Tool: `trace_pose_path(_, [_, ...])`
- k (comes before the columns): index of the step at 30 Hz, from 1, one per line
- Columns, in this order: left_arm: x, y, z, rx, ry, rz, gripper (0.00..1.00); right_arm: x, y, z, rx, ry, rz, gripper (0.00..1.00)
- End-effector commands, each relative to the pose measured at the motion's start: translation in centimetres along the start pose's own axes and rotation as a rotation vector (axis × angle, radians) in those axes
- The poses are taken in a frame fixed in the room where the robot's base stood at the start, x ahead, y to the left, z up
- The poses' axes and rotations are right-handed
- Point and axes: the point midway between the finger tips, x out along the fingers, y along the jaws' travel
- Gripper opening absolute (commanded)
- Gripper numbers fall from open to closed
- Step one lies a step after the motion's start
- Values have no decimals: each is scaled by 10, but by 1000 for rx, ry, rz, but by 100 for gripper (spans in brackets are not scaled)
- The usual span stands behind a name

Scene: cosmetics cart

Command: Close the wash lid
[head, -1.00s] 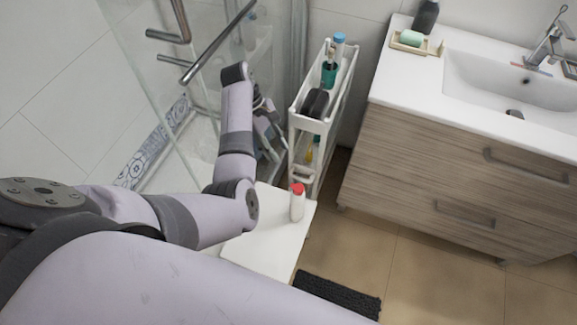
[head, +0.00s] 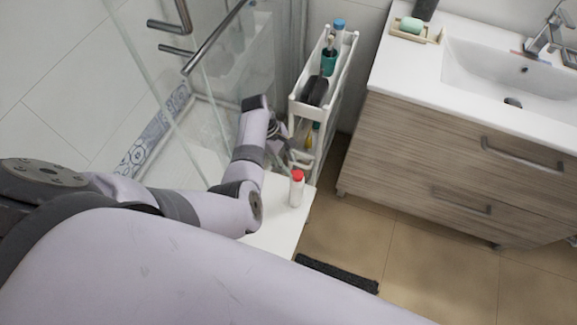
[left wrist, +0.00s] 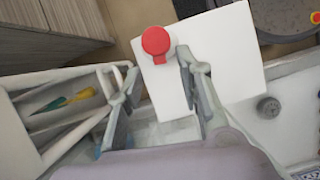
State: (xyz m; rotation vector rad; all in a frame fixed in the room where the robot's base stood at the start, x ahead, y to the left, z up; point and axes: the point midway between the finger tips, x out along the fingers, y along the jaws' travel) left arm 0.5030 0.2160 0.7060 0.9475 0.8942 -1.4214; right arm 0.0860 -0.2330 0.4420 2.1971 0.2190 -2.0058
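A small white bottle with a red lid (head: 297,188) stands upright on a white stool-like top (head: 272,230) in the head view. In the left wrist view its red lid (left wrist: 156,41) shows from above, with a small red part below the round top; I cannot tell whether it is fully shut. My left gripper (head: 281,140) is behind the bottle in the head view, beside the cart. In the left wrist view the left gripper (left wrist: 158,66) is open and empty, its fingers apart on either side below the lid. My right gripper is out of view.
A narrow white cart (head: 294,112) with a teal cup (head: 328,63) and a dark item (head: 314,92) stands close to my left gripper. Glass shower panels are left of it. A wooden vanity (head: 455,165) is at right. A dark mat (head: 337,274) lies on the floor.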

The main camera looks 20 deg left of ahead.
Motion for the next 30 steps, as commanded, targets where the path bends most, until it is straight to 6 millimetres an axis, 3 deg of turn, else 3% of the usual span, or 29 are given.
trace_pose_path(6, [24,0,0,0,0,-1,33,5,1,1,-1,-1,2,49])
trace_pose_path(17, [27,0,0,0,1,1,33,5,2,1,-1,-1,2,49])
trace_pose_path(30, [27,0,0,0,1,1,3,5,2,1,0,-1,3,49])
